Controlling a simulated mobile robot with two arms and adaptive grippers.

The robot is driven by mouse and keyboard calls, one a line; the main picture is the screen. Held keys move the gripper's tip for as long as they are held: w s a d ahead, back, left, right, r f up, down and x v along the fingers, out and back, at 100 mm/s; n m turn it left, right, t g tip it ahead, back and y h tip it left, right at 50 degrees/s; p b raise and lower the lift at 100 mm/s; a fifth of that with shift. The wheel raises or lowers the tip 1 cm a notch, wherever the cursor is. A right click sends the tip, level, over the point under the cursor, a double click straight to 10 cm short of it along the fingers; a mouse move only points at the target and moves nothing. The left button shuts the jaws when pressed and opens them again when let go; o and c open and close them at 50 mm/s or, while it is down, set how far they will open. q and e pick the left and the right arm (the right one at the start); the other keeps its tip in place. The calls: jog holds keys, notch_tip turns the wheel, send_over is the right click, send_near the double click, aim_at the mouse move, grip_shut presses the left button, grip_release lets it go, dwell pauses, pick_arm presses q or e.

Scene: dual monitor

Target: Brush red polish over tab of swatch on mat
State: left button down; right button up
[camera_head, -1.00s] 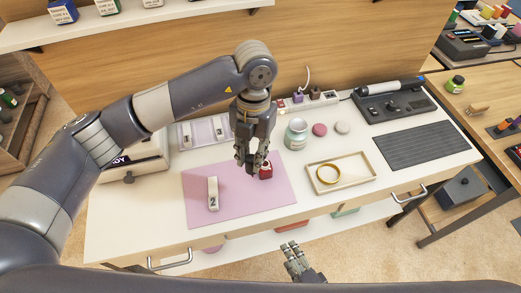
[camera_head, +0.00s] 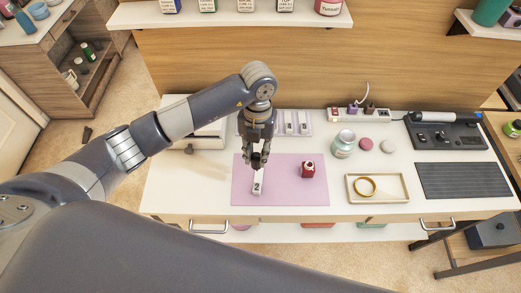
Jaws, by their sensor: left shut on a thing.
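The pink mat (camera_head: 285,192) lies on the desk. On it lies the white swatch (camera_head: 258,184), marked "2", with its far end under my left gripper. The red polish bottle (camera_head: 308,170) stands on the mat to the right of the swatch, and its top looks uncapped. My left gripper (camera_head: 260,160) is shut on a small dark thing, apparently the polish brush, mostly hidden between the fingers. It hangs over the swatch's far end; I cannot tell whether the brush touches it. My right gripper is out of view.
A tray with a gold ring (camera_head: 364,186) lies right of the mat. A dark ribbed mat (camera_head: 460,180) lies far right.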

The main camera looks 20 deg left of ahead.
pick_arm(q)
jog(key=shift+f+b, duration=1.8)
jog(key=shift+f, duration=0.8)
jog(key=shift+f+b, duration=0.6)
jog(key=shift+f, duration=0.15)
jog(key=shift+w+a+b, duration=0.1)
jog(key=shift+w+b, duration=0.25)
jog(key=shift+w, duration=0.35)
jog(key=shift+w+a+b, duration=0.1)
jog(key=shift+w+b, duration=0.35)
jog(key=shift+w, duration=0.15)
jog(key=shift+w, duration=0.1)
jog(key=shift+w+a+b, duration=0.15)
jog(key=shift+w+b, duration=0.2)
jog(key=shift+w, duration=0.1)
jog(key=shift+w, duration=0.1)
